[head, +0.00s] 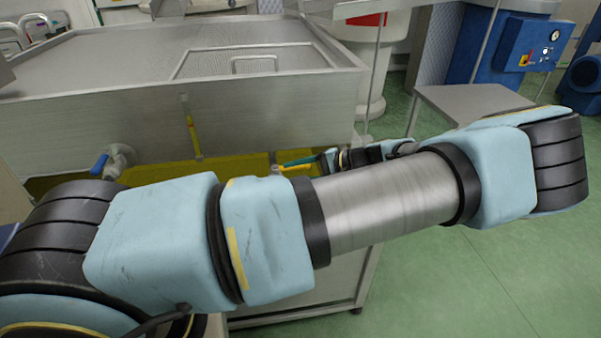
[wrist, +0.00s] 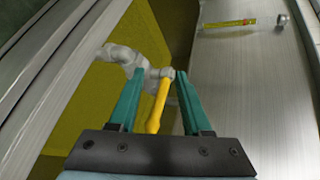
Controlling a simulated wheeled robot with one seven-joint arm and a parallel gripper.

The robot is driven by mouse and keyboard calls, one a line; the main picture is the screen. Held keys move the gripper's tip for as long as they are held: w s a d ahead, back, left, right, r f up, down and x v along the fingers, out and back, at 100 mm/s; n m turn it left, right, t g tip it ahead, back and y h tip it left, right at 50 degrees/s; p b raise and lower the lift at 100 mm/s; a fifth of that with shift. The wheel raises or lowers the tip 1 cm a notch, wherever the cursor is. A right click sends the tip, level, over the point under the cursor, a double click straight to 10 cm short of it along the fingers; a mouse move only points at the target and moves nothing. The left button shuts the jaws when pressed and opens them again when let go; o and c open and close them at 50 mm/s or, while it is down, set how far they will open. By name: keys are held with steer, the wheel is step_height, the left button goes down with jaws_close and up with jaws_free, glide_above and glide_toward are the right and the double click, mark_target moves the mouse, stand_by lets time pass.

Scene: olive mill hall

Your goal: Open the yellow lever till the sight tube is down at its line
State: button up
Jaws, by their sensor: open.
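The yellow lever (wrist: 157,108) sits on a grey valve (wrist: 128,56) in the wrist view. In the head view the lever (head: 300,167) is a small strip, partly hidden by my gripper. My gripper (wrist: 158,74) is open, its two teal fingers on either side of the lever, with gaps visible on both sides. In the head view its fingertips (head: 284,163) are at the tank front. The sight tube (head: 191,127) stands upright on the tank's front with yellow liquid in it. It also shows in the wrist view (wrist: 228,23), with a small red mark near one end of the yellow.
A steel tank (head: 80,125) with a mesh lid fills the left. A blue-handled valve (head: 101,164) sits at its front left. A low steel table (head: 470,100) and blue machine (head: 505,45) stand right. Green floor (head: 480,270) is clear at lower right.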

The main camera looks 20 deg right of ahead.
steer(key=s+d+m+t, duration=0.3)
steer(key=d+t, duration=0.2)
steer(key=d, duration=0.4)
steer(key=shift+h, duration=0.5)
steer(key=p+x, duration=0.2)
steer(key=x, duration=0.7)
steer(key=shift+a+p, duration=0.1)
steer(key=shift+p, duration=0.3)
steer(key=shift+w+a+f, duration=0.2)
steer(key=shift+w+a, duration=0.15)
steer(key=shift+w, duration=0.1)
jaws_close()
